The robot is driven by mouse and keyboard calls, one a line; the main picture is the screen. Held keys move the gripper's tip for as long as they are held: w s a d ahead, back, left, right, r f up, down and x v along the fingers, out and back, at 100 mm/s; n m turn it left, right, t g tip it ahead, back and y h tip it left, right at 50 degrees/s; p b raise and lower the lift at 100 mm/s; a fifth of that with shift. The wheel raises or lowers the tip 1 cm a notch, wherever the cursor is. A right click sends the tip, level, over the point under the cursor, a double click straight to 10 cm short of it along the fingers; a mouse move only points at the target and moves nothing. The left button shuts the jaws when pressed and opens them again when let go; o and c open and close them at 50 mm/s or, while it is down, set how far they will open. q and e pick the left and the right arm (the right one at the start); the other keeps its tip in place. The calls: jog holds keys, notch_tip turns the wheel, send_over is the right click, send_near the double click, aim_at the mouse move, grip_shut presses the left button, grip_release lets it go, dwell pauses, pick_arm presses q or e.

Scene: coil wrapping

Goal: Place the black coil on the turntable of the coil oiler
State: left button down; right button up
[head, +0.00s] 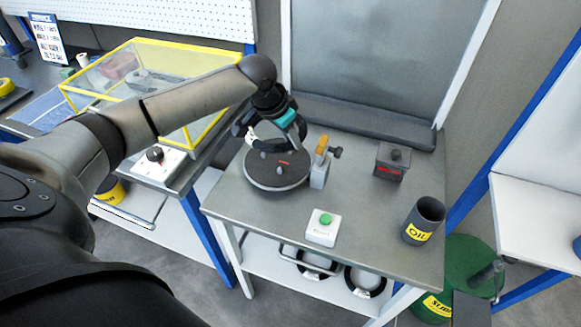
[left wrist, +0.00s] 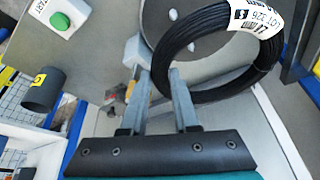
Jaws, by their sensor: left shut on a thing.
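The black coil (left wrist: 205,88) is a wound ring with a white printed label. My left gripper (left wrist: 160,76) is shut on its rim, seen at the ring's lower left in the left wrist view. In the head view the coil (head: 267,147) hangs tilted from my left gripper (head: 286,125) over the round dark turntable (head: 275,180) of the coil oiler. In the left wrist view the grey turntable (left wrist: 203,48) shows behind and through the coil. Whether the coil's lower edge touches the disc I cannot tell. My right gripper is not in view.
A post with an orange top (head: 320,160) stands right of the turntable. A green-button box (head: 323,226), a dark red-marked box (head: 391,162) and an oil cup (head: 423,220) share the table. Spare coils (head: 365,281) lie on the shelf below. A yellow-framed case (head: 205,133) stands left.

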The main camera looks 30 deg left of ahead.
aim_at(295, 173)
pick_arm(q)
notch_tip(295, 173, down, 10)
jog(key=shift+w+f+b, duration=0.1)
jog(key=shift+b, duration=0.55)
jog(key=shift+f, duration=0.1)
jog(key=c, duration=0.7)
grip_release()
jog(key=shift+o, duration=0.2)
jog(key=p+v, duration=0.2)
jog(key=v, duration=1)
